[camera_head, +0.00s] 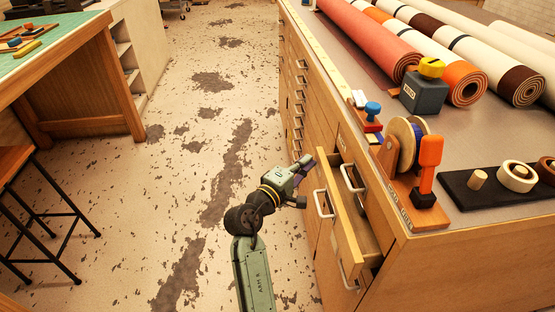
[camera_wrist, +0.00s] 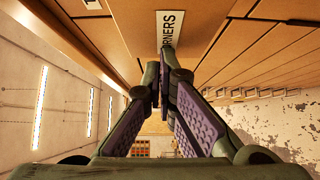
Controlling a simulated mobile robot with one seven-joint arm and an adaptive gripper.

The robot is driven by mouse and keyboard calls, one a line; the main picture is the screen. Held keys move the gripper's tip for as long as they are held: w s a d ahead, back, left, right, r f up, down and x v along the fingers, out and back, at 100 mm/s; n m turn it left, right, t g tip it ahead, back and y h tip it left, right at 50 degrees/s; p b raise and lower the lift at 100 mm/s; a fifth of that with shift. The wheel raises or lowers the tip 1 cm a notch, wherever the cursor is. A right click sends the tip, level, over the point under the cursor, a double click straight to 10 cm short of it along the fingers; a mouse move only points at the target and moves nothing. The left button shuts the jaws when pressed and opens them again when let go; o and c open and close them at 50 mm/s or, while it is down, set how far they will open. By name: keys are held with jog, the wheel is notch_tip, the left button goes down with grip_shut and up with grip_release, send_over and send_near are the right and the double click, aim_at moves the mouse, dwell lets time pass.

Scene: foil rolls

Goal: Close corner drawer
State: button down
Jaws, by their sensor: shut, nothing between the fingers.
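The corner drawer (camera_head: 347,222) is a wooden drawer pulled out from the near end of the long cabinet, with a gap behind its front panel. Its metal handle (camera_head: 321,204) is on the outer face. My gripper (camera_head: 306,163) is shut and empty, by the far upper end of the open drawer's front. Its purple-padded fingers (camera_wrist: 157,72) point towards the label. I cannot tell if they touch the wood.
Several closed drawers with metal handles line the cabinet (camera_head: 299,95). Foil rolls (camera_head: 375,35), a tape dispenser (camera_head: 407,150) and a dark block (camera_head: 424,93) rest on its top. A workbench (camera_head: 75,75) and stool (camera_head: 40,205) stand left. The floor between is clear.

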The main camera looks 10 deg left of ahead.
aim_at(326, 161)
jog(key=d, duration=0.2)
jog(key=w+d, duration=0.1)
jog(key=d+p, duration=0.1)
jog(key=d, duration=0.1)
jog(key=shift+w+d, duration=0.3)
jog(key=shift+d, duration=0.1)
